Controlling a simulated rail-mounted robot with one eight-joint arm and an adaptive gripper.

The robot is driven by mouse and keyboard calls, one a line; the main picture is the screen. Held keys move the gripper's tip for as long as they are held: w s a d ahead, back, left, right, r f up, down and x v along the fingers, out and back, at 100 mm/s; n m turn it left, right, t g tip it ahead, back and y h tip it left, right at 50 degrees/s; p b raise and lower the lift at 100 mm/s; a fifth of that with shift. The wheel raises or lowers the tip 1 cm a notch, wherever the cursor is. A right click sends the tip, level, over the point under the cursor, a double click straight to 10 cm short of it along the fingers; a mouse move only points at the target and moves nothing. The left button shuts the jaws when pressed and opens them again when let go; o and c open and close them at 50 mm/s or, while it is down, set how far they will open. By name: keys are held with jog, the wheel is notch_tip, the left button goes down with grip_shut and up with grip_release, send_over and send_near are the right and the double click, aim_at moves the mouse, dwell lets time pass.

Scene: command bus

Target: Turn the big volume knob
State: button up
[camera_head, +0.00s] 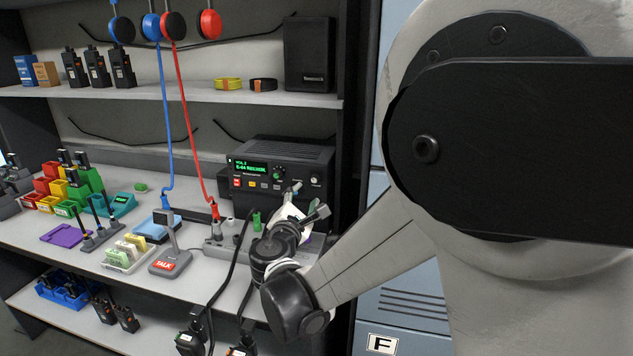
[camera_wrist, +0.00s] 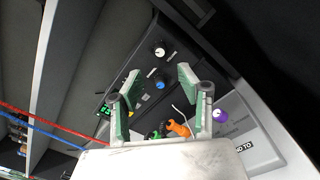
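The black radio unit (camera_head: 285,158) stands on the middle shelf with a lit green display. A knob with a green face (camera_head: 278,173) sits right of the display. In the wrist view the radio's front is tilted and shows a blue knob (camera_wrist: 160,85) and a white-faced knob (camera_wrist: 160,51). I cannot tell for sure which is the big volume knob; part of the panel is hidden behind my left finger. My gripper (camera_wrist: 157,77) is open and empty, its fingers apart with the blue knob between them in the picture. In the head view my gripper (camera_head: 308,200) is in front of the radio's right side.
Orange and green plugs (camera_wrist: 178,128) and a purple knob-like part (camera_wrist: 206,86) show near my fingers. Red and blue cords (camera_head: 185,110) hang at the left. A talk microphone (camera_head: 170,260) stands further left.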

aim_at(314, 181)
jog(key=w, duration=0.3)
jog(key=w+d, duration=0.1)
jog(key=w, duration=0.2)
jog(key=w+d, duration=0.1)
jog(key=w, duration=0.2)
jog(key=shift+b, duration=0.3)
grip_shut()
